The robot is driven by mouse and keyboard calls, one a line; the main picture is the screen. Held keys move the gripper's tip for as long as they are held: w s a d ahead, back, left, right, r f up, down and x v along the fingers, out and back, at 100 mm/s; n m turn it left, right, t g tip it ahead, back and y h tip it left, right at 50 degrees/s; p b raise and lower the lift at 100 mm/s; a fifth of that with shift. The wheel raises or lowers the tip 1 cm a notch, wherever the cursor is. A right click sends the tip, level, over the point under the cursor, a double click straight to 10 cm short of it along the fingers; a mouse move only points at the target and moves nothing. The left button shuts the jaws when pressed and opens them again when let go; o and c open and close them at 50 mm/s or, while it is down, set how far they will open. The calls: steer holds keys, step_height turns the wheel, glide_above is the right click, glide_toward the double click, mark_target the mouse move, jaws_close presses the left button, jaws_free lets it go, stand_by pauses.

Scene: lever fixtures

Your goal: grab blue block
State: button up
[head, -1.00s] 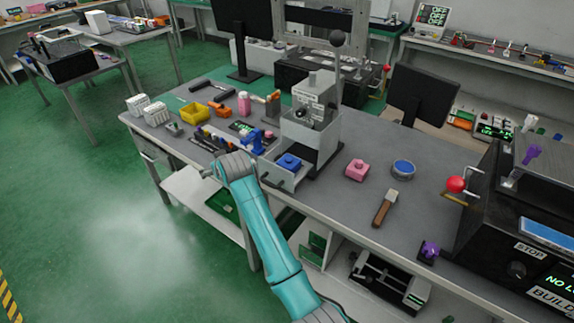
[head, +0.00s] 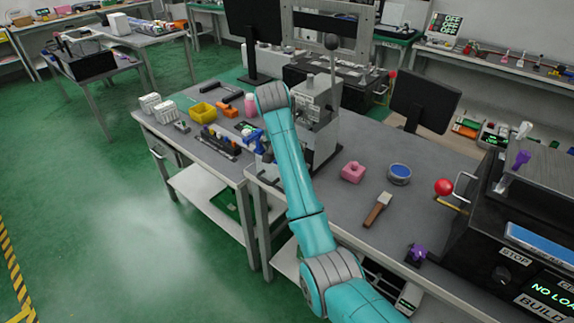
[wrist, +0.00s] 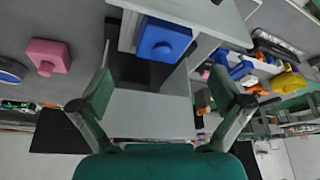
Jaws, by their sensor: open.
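The blue block (wrist: 163,40) shows in the wrist view with a raised round knob on it. It sits in the light grey tray (wrist: 128,38) of the press-like machine. In the head view my arm hides the block. My gripper (wrist: 160,78) is open in the wrist view, with one finger on each side of the picture. The block appears in line between the fingers but beyond their tips, and nothing is between them. In the head view the fingers are hidden behind my wrist.
The grey machine (head: 322,120) stands on the bench beside my arm. A pink block (head: 352,172), a round blue-topped dish (head: 399,174) and a wooden-handled tool (head: 377,210) lie to its right. A yellow bin (head: 203,111) and tools are to the left.

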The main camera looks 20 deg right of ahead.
steer(key=shift+x, duration=3.2)
steer(key=shift+s+a+f, duration=0.1)
steer(key=shift+a, duration=0.05)
steer(key=c, duration=1.6)
